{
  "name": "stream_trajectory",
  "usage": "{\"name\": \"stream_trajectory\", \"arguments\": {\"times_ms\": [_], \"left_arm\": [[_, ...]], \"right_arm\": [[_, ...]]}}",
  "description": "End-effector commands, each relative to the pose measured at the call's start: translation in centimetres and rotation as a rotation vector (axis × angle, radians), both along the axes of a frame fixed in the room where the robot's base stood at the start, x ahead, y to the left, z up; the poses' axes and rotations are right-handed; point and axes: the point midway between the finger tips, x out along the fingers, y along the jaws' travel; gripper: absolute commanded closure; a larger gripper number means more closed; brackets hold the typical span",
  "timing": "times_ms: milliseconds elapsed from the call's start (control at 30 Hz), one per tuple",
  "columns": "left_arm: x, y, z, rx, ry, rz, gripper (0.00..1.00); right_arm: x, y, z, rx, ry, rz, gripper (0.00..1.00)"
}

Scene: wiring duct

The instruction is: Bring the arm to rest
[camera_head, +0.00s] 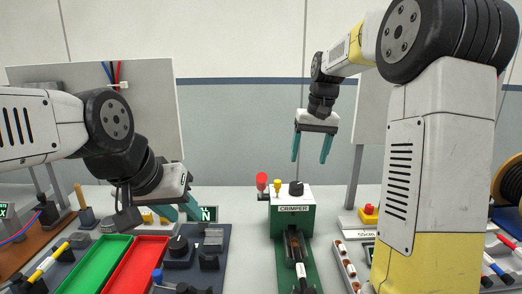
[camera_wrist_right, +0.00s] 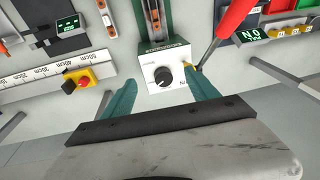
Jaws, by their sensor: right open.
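My right gripper (camera_head: 312,146) hangs in the air above and behind the green and white crimper (camera_head: 293,211), its two teal fingers apart with nothing between them. The right wrist view also shows this gripper (camera_wrist_right: 158,97) open, with the crimper (camera_wrist_right: 165,72) beyond the fingertips. My right arm rises high on the right of the head view. My left gripper (camera_head: 190,210) is low on the left, above the table by the red tray, with teal fingers pointing right. The head view does not show clearly how far apart its fingers are.
A green tray (camera_head: 97,262) and a red tray (camera_head: 136,265) lie at the left. A red-tipped lever (camera_head: 262,181) stands up beside the crimper. A yellow block with a red button (camera_head: 369,213) sits at the right. A grey board (camera_head: 150,95) stands behind the left arm.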

Motion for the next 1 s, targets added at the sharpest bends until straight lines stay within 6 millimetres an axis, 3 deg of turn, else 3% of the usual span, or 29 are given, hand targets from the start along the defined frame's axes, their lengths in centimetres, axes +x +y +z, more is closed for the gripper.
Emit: {"name": "stream_trajectory", "arguments": {"times_ms": [100,267,400,600,800,1000], "left_arm": [[0.0,0.0,0.0,0.0,0.0,0.0,0.64],[0.0,0.0,0.0,0.0,0.0,0.0,0.64],[0.0,0.0,0.0,0.0,0.0,0.0,0.64],[0.0,0.0,0.0,0.0,0.0,0.0,0.64],[0.0,0.0,0.0,0.0,0.0,0.0,0.64],[0.0,0.0,0.0,0.0,0.0,0.0,0.64]], "right_arm": [[-4.8,-0.3,2.1,0.037,-0.071,-0.002,0.31],[-11.1,-0.2,3.3,0.071,-0.163,0.002,0.31],[-16.6,0.1,3.0,0.088,-0.246,0.006,0.31],[-23.0,0.7,1.0,0.092,-0.345,0.008,0.31],[-25.9,1.0,-0.7,0.087,-0.397,0.009,0.31],[-26.3,1.0,-1.0,0.086,-0.402,0.009,0.31]]}}
